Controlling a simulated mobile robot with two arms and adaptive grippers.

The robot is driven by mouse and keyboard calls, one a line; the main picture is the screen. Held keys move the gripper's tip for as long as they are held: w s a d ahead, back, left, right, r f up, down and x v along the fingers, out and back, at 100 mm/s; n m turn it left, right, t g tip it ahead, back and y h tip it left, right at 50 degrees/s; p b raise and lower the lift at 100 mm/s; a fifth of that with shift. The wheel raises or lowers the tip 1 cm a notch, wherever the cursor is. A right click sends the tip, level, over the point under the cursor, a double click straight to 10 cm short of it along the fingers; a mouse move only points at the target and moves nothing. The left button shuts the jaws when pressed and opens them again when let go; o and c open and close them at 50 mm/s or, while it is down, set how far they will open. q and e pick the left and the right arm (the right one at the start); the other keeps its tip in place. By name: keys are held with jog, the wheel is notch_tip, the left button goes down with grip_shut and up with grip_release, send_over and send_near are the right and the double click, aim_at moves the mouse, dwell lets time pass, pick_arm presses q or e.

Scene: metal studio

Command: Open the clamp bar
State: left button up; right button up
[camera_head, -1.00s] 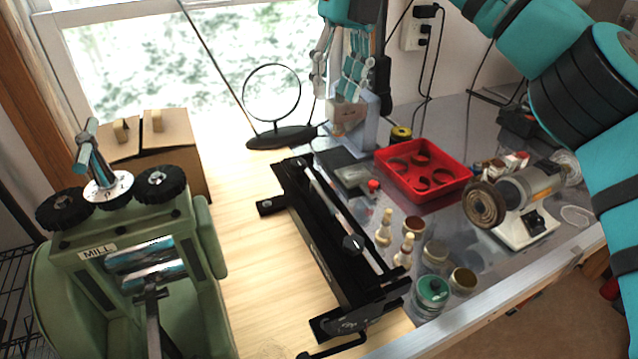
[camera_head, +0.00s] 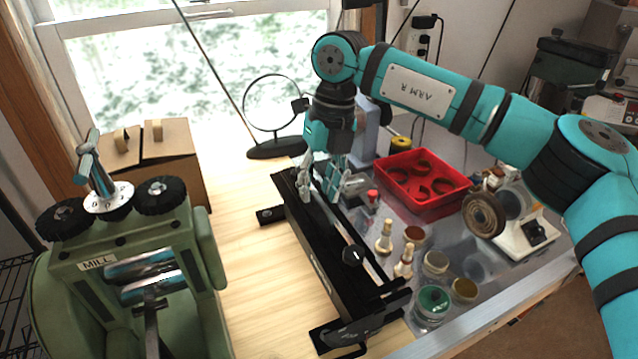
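The clamp bar (camera_head: 341,229) is a long bar with a pale edge. It lies along the top of a black bench tool (camera_head: 307,239) on the wooden bench top. A black knob (camera_head: 352,255) sits partway along it. My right gripper (camera_head: 319,195) is over the far end of the tool, pointing down, with its fingers spread apart. The fingers hide the bar's far end. I cannot tell whether they touch it. My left gripper is out of view.
The green mill (camera_head: 140,251) stands at left, with a cardboard box (camera_head: 172,160) behind it. A red tray (camera_head: 436,207), small jars (camera_head: 433,301), brushes and a bench grinder (camera_head: 514,215) crowd the right side. Bare wood (camera_head: 245,275) lies between mill and tool.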

jog(key=shift+c, duration=0.3)
grip_shut()
dwell(0.4)
jog(key=shift+w+d+r+g+y+p, duration=0.15)
jog(key=shift+w+d+r+g+y, duration=0.25)
jog(key=shift+d+y, duration=0.55)
jog(key=shift+w+d+r+g+y+p, duration=0.2)
jog(key=shift+d+g+y, duration=0.3)
jog(key=shift+y, duration=0.75)
jog(key=shift+w+d+r+g+y+p, duration=0.15)
jog(key=shift+w+d+g+y, duration=0.25)
jog(key=shift+d+y, duration=0.55)
jog(key=shift+a+y, duration=0.15)
jog(key=shift+y, duration=0.1)
